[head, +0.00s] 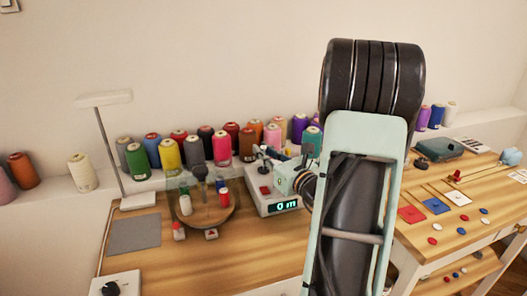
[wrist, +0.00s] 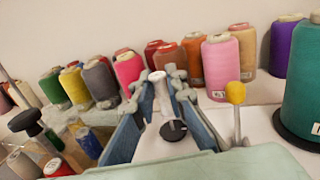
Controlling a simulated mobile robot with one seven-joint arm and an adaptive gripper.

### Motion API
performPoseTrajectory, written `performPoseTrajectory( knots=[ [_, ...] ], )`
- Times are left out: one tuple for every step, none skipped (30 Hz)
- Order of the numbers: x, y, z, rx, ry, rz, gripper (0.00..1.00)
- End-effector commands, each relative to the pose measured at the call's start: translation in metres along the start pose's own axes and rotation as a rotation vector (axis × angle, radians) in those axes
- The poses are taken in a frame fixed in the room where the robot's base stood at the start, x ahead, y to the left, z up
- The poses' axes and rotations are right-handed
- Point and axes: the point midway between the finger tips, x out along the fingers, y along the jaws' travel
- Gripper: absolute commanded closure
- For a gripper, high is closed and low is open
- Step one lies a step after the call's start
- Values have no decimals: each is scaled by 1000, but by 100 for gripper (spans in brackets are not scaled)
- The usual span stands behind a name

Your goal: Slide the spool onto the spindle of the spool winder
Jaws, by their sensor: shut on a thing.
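My gripper (wrist: 160,88) is shut on a small white spool (wrist: 158,94), held between its fingertips in the wrist view. The gripper also shows in the head view (head: 273,156), above the spool winder (head: 278,204), a pale machine with a red button and a lit display reading 0 m. In the wrist view a black disc (wrist: 173,130) lies just below the spool, and a post with a yellow knob (wrist: 235,93) stands to the right. The spindle is not clearly visible; I cannot tell whether the spool is around it.
A large teal thread cone (wrist: 302,105) stands close on the right. A round wooden tray (head: 212,222) with small spools is left of the winder. Several thread cones (head: 221,149) line the back ledge. The wooden table front (head: 235,262) is clear.

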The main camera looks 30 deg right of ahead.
Motion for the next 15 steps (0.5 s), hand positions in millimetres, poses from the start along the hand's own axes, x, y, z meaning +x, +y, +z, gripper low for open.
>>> performPoseTrajectory(
  knots=[
    [0, 0, 0, 0, 0, 0, 95],
    [0, 0, 0, 0, 0, 0, 95],
    [0, 0, 0, 0, 0, 0, 95],
    [0, 0, 0, 0, 0, 0, 95],
    [0, 0, -1, 0, 0, 0, 95],
    [0, 0, -2, 0, 0, 0, 95],
    [0, 0, -3, 0, 0, 0, 95],
    [0, 0, -4, 0, 0, 0, 95],
    [0, 0, -5, 0, 0, 0, 95],
    [0, 0, -6, 0, 0, 0, 95],
    [0, 0, -8, 0, 0, 0, 95],
    [0, 0, -9, 0, 0, 0, 95],
    [0, 0, -10, 0, 0, 0, 95],
    [0, 0, -11, 0, 0, 0, 95],
    [0, 0, -13, 0, 0, 0, 95]
  ],
)
